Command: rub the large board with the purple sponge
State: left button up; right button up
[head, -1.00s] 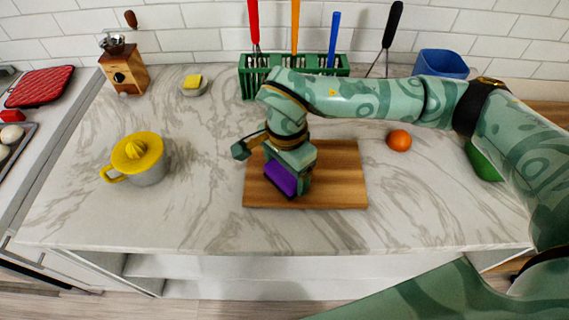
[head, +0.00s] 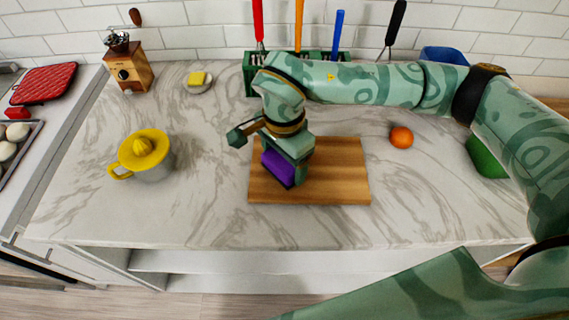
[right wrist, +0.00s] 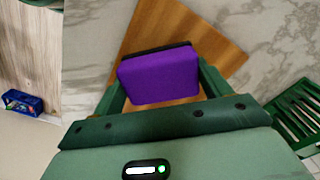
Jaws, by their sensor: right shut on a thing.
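The large wooden board (head: 338,178) lies flat on the marble counter. My right gripper (head: 290,167) is over the left part of the board, shut on the purple sponge (head: 278,166). In the right wrist view the sponge (right wrist: 160,76) sits between the two fingers of the gripper (right wrist: 160,88), with the board (right wrist: 185,30) behind it. The sponge's dark side faces the board. I cannot tell whether it touches the board. My left gripper is not in view.
A yellow-topped juicer (head: 145,155) stands to the left and an orange (head: 401,137) to the right. A green utensil rack (head: 252,78) and a blue container (head: 445,55) stand at the back. The counter in front of the board is clear.

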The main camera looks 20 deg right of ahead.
jog(key=shift+s+d+r+p, duration=0.15)
jog(key=shift+r+p, duration=0.15)
jog(key=shift+r, duration=0.3)
jog(key=shift+r+p, duration=0.55)
jog(key=shift+r, duration=0.2)
jog(key=shift+r+p, duration=0.5)
jog(key=shift+r, duration=0.2)
jog(key=shift+r+p, duration=0.55)
jog(key=shift+r, duration=0.25)
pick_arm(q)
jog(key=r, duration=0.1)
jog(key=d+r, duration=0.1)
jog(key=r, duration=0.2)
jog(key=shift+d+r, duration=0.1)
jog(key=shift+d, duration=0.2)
